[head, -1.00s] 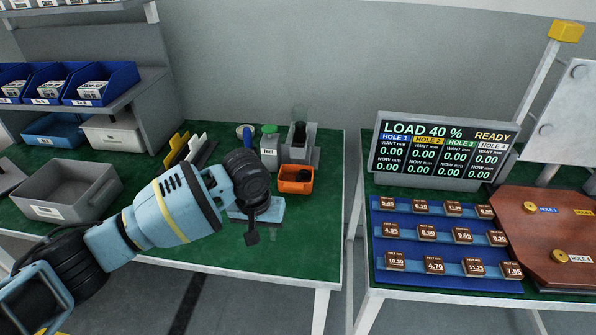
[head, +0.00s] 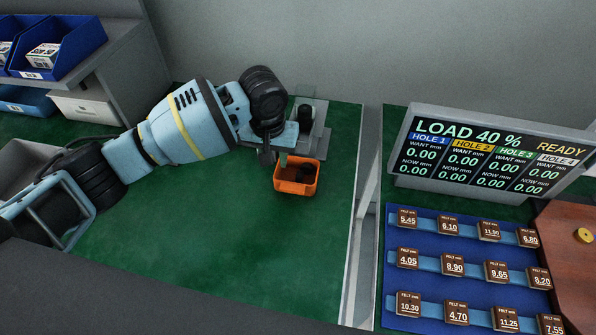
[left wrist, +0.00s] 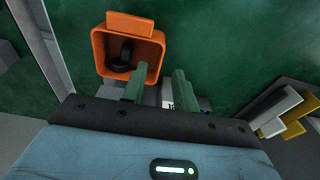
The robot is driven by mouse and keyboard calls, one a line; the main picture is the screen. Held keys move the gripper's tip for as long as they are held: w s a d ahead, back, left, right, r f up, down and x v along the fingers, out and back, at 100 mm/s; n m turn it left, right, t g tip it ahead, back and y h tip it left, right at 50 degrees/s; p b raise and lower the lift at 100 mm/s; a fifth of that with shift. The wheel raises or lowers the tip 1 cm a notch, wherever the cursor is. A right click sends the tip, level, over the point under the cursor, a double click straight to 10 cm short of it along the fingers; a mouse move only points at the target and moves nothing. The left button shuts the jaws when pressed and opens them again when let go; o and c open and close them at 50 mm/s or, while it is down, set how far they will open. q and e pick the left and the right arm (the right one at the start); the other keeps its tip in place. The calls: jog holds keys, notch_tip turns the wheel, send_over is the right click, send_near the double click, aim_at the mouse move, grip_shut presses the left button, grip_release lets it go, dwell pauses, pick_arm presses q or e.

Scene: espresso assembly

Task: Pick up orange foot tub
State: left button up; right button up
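The orange foot tub (head: 283,187) stands upright on the green bench top, with dark round feet (head: 301,174) inside. My left gripper (head: 276,157) is at the tub's back-left edge in the head view. In the left wrist view the tub (left wrist: 103,62) lies just beyond the fingers, off to the left. The two green fingers (left wrist: 158,88) stand apart with nothing gripped between them. The left finger overlaps the tub's near wall in that picture; I cannot tell whether it touches. My right gripper is in neither view.
A grey stand (head: 322,140) with a dark part is close behind the tub. White and yellow upright pieces (left wrist: 290,118) show in the left wrist view. The bench is clear in front of the tub. A second table with a display (head: 490,145) and felt blocks is to the right.

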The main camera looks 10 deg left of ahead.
aim_at(276, 170)
pick_arm(q)
notch_tip(276, 170, down, 2)
jog(key=shift+f, duration=0.2)
jog(key=shift+w+a+f+b, duration=0.1)
jog(key=shift+w+f+b, duration=0.1)
jog(key=shift+f, duration=0.7)
jog(key=shift+w+f+b, duration=0.2)
jog(key=shift+w+f, duration=0.05)
jog(key=shift+f, duration=0.6)
jog(key=shift+w+a+f+b, duration=0.1)
jog(key=shift+w+f+b, duration=0.1)
jog(key=shift+f, duration=0.7)
jog(key=shift+c, duration=0.2)
grip_shut()
